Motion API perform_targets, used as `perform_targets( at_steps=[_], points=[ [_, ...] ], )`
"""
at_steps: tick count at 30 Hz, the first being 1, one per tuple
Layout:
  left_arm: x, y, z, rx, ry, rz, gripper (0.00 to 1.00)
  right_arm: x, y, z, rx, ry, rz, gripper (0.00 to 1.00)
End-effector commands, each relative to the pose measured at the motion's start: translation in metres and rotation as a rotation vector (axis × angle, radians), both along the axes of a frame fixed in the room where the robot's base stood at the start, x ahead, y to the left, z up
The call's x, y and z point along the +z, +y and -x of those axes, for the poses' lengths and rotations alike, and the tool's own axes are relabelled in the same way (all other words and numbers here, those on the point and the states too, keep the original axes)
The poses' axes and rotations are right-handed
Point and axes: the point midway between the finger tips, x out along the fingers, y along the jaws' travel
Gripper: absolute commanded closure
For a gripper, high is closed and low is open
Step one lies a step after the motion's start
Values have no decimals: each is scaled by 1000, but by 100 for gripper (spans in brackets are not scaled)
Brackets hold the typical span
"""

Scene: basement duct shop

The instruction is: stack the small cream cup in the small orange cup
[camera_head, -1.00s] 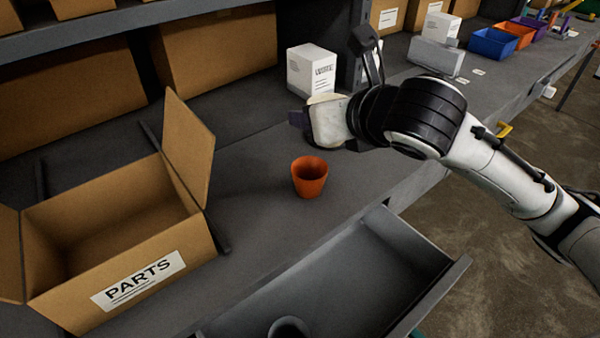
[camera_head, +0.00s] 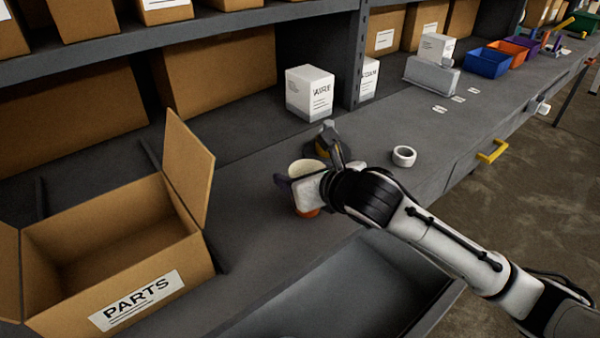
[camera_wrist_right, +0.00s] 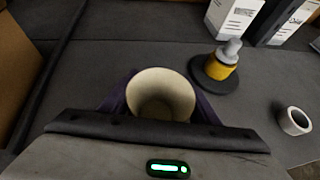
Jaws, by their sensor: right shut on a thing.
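The small cream cup (camera_head: 302,168) is upright between the fingers of my right gripper (camera_head: 298,185), which is shut on it. In the right wrist view the cream cup (camera_wrist_right: 160,97) shows its open, empty mouth between the purple fingers (camera_wrist_right: 160,106). The small orange cup (camera_head: 307,212) stands on the bench directly below the gripper in the head view. Only its lower part shows; the gripper hides its rim, so I cannot tell whether the cream cup is inside it or above it. The orange cup is hidden in the right wrist view. My left gripper is not in view.
An open cardboard PARTS box (camera_head: 190,262) stands at left. An open grey drawer (camera_head: 345,290) is in front. A yellow object on a black base (camera_wrist_right: 216,72) stands just behind the gripper. A white tape roll (camera_head: 404,156) lies right; a white box (camera_head: 310,93) stands behind.

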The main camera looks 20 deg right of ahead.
Motion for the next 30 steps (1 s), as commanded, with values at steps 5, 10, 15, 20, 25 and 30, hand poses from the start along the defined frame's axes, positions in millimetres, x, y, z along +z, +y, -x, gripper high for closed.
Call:
perform_targets(
  at_steps=[5, 10, 15, 20, 25, 30],
  points=[
    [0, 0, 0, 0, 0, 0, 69, 1, 0, 0, 0, -2, 0, 67],
    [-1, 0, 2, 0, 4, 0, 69, -3, 0, 0, 0, -1, 1, 67],
    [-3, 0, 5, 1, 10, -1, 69, -8, 0, 0, 0, -1, 1, 67],
    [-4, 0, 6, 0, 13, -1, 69, -12, 0, 0, 0, 1, 0, 67],
    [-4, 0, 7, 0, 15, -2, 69, -13, 0, 1, 0, 3, 0, 26],
    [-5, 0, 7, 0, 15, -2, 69, -12, 0, 0, 0, 1, 0, 26]
  ],
)
